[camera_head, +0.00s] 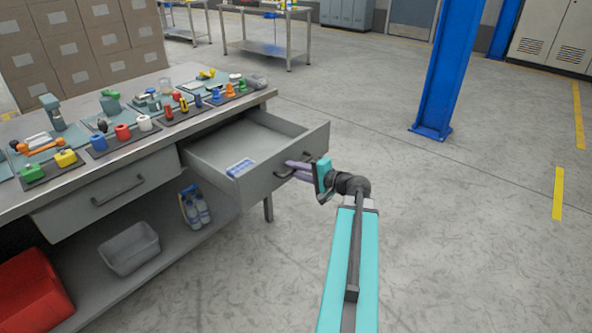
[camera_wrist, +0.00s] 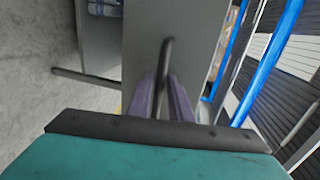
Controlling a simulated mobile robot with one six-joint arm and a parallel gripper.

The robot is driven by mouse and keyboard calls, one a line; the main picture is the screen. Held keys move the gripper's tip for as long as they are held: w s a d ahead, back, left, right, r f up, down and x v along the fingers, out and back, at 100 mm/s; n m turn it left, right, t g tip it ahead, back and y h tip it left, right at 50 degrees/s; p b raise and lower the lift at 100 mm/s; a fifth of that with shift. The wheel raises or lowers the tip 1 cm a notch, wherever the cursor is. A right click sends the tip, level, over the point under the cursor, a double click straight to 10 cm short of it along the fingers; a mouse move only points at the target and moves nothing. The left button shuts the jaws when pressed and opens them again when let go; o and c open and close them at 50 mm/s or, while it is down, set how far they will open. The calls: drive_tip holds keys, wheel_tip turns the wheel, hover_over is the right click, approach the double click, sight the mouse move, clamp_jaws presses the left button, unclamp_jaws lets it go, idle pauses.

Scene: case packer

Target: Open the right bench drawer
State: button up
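The right bench drawer (camera_head: 285,178) is pulled well out of the bench, and its grey inside shows. A small blue-and-white item (camera_head: 240,167) lies in it near the front left. My gripper (camera_head: 297,170) is at the drawer front, with its purple fingers on the dark bar handle (camera_head: 279,173). In the wrist view the handle (camera_wrist: 165,62) runs between the two fingers (camera_wrist: 161,95), which are close on either side of it and look shut on it. The fingers hide part of the handle.
The left drawer (camera_head: 110,195) is shut. The bench top (camera_head: 262,95) holds several coloured parts on mats. A grey bin (camera_head: 130,248), bottles (camera_head: 195,207) and a red crate (camera_head: 30,295) are on the lower shelf. A blue column (camera_head: 449,70) stands beyond open floor at the right.

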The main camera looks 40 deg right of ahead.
drive_tip(key=p+v, duration=0.9)
drive_tip(key=v, duration=0.4)
drive_tip(key=shift+s+p, duration=0.3)
drive_tip(key=shift+s, duration=0.05)
idle(0.7)
drive_tip(key=shift+d, duration=0.1)
idle(0.4)
